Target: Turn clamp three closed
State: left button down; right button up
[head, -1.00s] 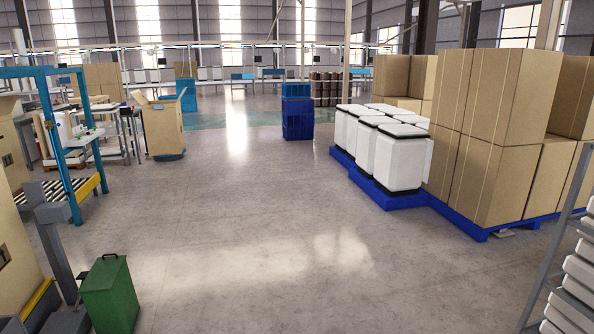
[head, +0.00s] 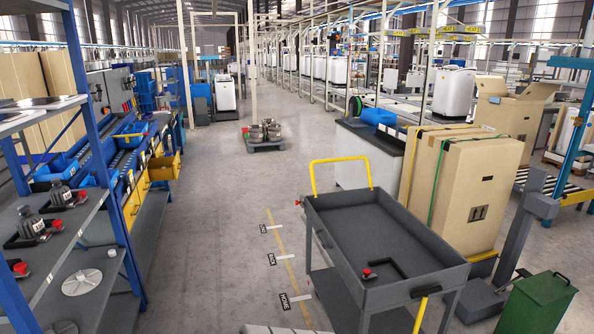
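Several black clamps with red knobs are in view, but I cannot tell which is clamp three. On the blue-framed shelf at the left, one clamp's red knob (head: 57,223) is beside a dark bottle (head: 30,222). Another red knob (head: 82,195) is beside a second dark bottle (head: 61,192). A third red knob (head: 20,268) is nearer, at the left edge. A black bracket with a red knob (head: 367,272) lies in the grey cart's top tray (head: 345,215). Whether each clamp is open or closed is too small to tell. Neither of my grippers is in view.
The cart with a yellow handle (head: 340,161) stands front right. A green bin (head: 535,305) and large cartons (head: 480,195) are to its right. A low cart with metal pots (head: 264,135) stands in the aisle. The floor (head: 215,220) between shelf and cart is clear, with labelled markings (head: 289,300).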

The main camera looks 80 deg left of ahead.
aim_at(83, 193)
jog(key=u, duration=2.3)
